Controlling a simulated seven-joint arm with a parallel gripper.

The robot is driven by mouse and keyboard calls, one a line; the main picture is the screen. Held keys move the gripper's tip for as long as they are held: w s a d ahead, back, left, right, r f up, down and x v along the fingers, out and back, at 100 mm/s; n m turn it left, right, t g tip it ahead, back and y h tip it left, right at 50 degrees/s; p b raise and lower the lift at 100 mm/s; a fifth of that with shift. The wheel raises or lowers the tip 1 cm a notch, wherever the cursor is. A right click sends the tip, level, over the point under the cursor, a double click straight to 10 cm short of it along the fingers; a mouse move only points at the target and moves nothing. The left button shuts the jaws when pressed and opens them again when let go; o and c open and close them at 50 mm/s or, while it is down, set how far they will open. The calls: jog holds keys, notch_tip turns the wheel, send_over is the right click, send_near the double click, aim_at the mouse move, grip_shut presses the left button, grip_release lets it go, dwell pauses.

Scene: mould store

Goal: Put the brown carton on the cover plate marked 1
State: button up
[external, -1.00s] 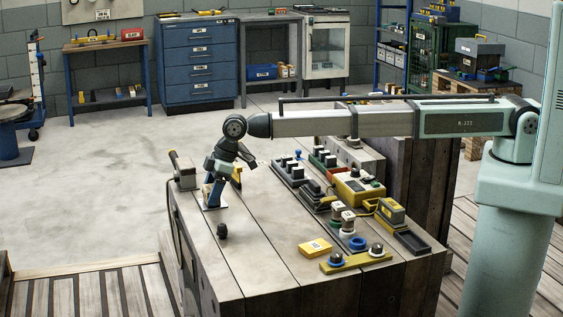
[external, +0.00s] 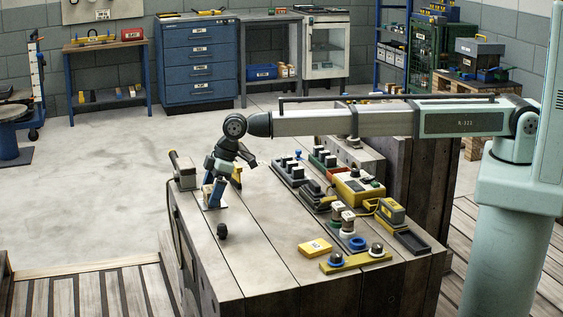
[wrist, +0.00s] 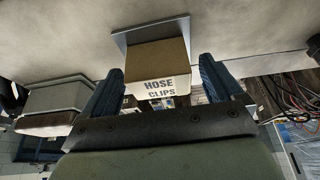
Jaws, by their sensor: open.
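The brown carton, labelled HOSE CLIPS (wrist: 157,70), stands on a thin grey plate (wrist: 150,32) in the wrist view. No number on the plate can be read. My gripper (wrist: 162,67) is open, its two blue fingers on either side of the carton with a gap at each side. In the external view my gripper (external: 216,188) is low over the bench.
A small dark knob (external: 222,231) stands in front of the plate. A grey block with a handle (external: 184,172) is behind left. A yellow box (external: 315,248), a yellow rail (external: 356,262) and a control box (external: 358,188) lie to the right. The bench's front left is clear.

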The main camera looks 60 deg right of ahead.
jog(key=v, duration=1.1)
jog(key=shift+r, duration=0.35)
jog(key=shift+s+d, duration=0.1)
